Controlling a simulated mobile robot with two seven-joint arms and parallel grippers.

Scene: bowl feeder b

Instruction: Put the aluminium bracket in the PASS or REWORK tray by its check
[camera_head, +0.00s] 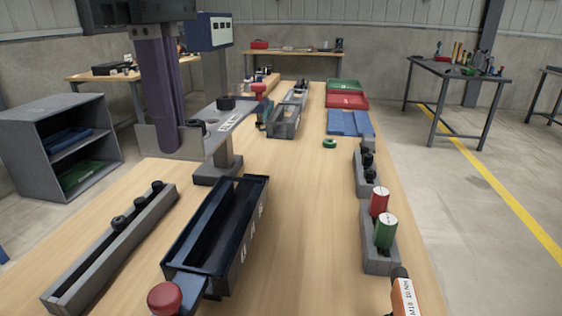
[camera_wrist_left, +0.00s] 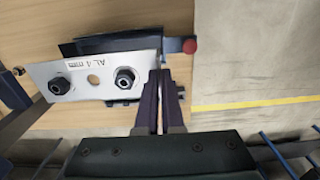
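The aluminium bracket (camera_head: 232,113) is a pale grey plate with a label and black nuts, plus an upright flange at its left end. It also shows in the left wrist view (camera_wrist_left: 78,78), with two nuts and a hole between them. My left gripper (camera_head: 166,148) has its dark purple fingers at the flange and appears closed on it; the fingers hide part of it. A grey post with a base (camera_head: 218,173) is under the plate; I cannot tell whether they touch. A green tray (camera_head: 345,84) and a red tray (camera_head: 346,101) lie far back; no lettering on them is readable.
A long dark blue bin (camera_head: 250,235) with a red knob (camera_head: 165,298) stands in front. A grey rail (camera_head: 95,262) lies left. Red (camera_head: 379,202) and green (camera_head: 385,232) cylinders stand right, near an orange box (camera_head: 405,300). The table's middle is clear.

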